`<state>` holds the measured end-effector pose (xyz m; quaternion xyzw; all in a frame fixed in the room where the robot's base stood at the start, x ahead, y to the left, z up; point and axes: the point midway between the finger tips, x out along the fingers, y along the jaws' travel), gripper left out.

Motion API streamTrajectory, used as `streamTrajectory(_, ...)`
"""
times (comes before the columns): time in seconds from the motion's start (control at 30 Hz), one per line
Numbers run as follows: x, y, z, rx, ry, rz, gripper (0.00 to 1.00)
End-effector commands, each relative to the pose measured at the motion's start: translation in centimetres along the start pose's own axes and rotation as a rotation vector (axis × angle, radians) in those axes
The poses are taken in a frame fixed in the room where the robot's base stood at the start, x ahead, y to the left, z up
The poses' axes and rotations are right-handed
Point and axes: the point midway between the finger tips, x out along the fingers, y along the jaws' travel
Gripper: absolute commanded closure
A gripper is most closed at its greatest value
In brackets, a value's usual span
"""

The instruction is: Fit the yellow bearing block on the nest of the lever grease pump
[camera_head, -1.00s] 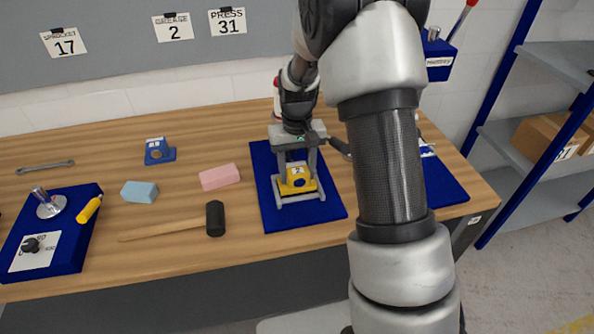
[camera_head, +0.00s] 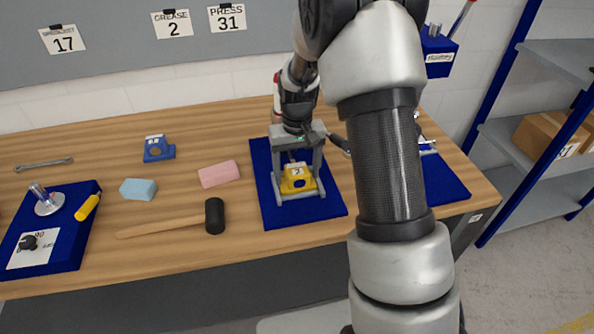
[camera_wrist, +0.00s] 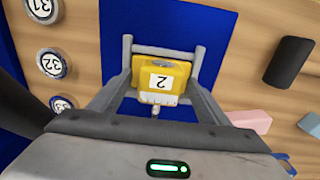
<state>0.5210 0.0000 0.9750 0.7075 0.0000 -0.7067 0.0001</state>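How the block seats underneath is hidden.
A black-headed mallet (camera_head: 214,215), a pink block (camera_head: 219,174), a light blue block (camera_head: 139,189) and a blue part (camera_head: 157,149) lie left. Another blue board (camera_head: 70,255) holds a metal post. My arm hides part of the right side. Numbered round discs (camera_wrist: 49,63) show in the wrist view.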

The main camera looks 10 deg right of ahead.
Motion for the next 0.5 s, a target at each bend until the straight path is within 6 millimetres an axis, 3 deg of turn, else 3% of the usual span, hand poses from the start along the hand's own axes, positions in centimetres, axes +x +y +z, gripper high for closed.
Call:
streamTrajectory(0.27, -0.9, 0.0, 0.0, 0.0, 0.001, 0.0, 0.3)
streamTrajectory(0.5, -6.0, 0.0, -0.1, 0.0, 0.006, 0.0, 0.3)
